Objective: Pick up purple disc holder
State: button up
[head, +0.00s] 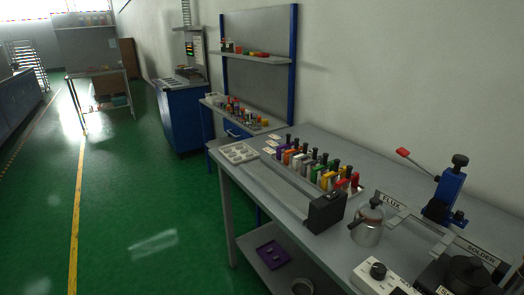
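Two purple things show in the head view. One is a small upright purple holder (281,152) with a dark top, at the far left end of a row of coloured holders on the workbench. The other is a flat purple plate (272,254) with openings, lying on the shelf under the bench. I cannot tell from the picture which one is the disc holder. My gripper is not in view.
The grey workbench (280,205) carries a white tray (239,153), a black block (325,212), a metal pot (367,224), a blue lever tool (446,190) and a control box (385,278). A blue cabinet (183,118) stands behind. Green floor (140,200) is clear at left.

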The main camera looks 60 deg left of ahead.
aim_at(289, 143)
jog(key=u, duration=3.1)
jog(key=k, duration=0.95)
jog(key=z, duration=1)
jog(key=i, duration=1)
jog(key=z, duration=0.05)
